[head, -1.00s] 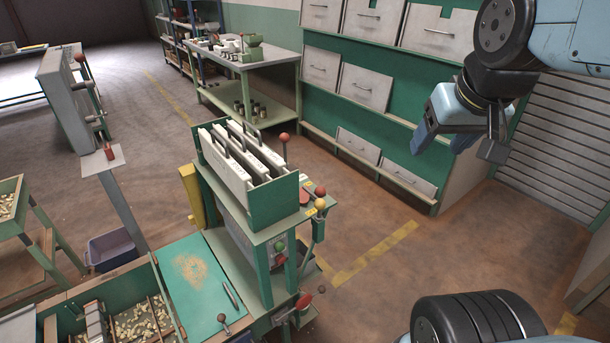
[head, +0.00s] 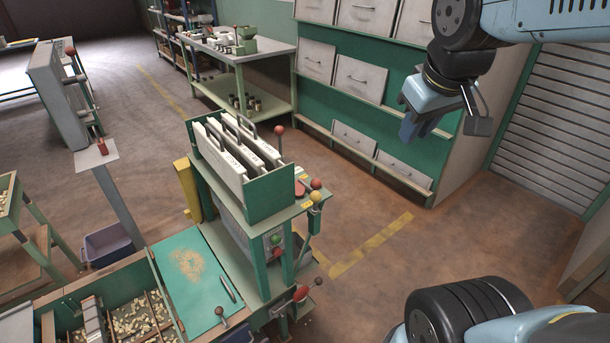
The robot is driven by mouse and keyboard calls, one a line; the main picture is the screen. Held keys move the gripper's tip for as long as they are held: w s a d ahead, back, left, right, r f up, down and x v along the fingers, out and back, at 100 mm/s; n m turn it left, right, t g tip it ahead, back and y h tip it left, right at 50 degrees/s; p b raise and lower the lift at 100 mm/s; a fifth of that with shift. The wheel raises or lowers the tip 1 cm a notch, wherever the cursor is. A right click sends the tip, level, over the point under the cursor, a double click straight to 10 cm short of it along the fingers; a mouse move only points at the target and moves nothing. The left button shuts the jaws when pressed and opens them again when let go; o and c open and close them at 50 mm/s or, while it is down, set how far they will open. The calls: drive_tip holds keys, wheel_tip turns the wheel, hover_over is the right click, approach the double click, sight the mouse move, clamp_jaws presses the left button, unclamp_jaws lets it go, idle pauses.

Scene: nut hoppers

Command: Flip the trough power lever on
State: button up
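Several levers show at the green hopper machine (head: 262,200). A red-knobbed lever (head: 279,131) stands upright behind its top. A red knob (head: 316,184) and an orange knob (head: 315,196) sit at its right side. A red-handled lever (head: 301,293) is low at the front right, and a dark-knobbed lever (head: 220,312) is by the green board. I cannot tell which is the trough power lever. The nut trough (head: 75,300) is at lower left. My gripper (head: 419,128) hangs in the air at upper right, away from all levers, touching nothing; its finger gap is unclear.
A grey panel with a red lever (head: 60,95) stands at left above a purple bin (head: 108,244). A green drawer cabinet (head: 375,90) is behind my gripper. The floor right of the machine, with yellow tape (head: 372,245), is clear.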

drive_tip(key=w+a+n, duration=0.1)
drive_tip(key=n, duration=0.1)
drive_tip(key=w+a+f+n, duration=0.1)
drive_tip(key=w+a+n, duration=0.1)
drive_tip(key=w+a+f+n+g, duration=0.1)
drive_tip(key=w+n, duration=0.1)
drive_tip(key=shift+a+f+h, duration=0.1)
drive_tip(key=shift+a+h, duration=0.15)
drive_tip(key=shift+h, duration=0.05)
clamp_jaws()
drive_tip(key=w+a+f+n, duration=0.3)
drive_tip(key=a+f+n, duration=0.2)
drive_tip(key=a+n, duration=0.3)
drive_tip(key=w+a+f+n+g+h, duration=0.1)
drive_tip(key=w+a+f+n, duration=0.3)
drive_tip(key=a+n, duration=0.5)
wheel_tip(320, 180, down, 2)
drive_tip(key=shift+a+f+n+h, duration=0.15)
drive_tip(key=shift+a+n+h, duration=0.15)
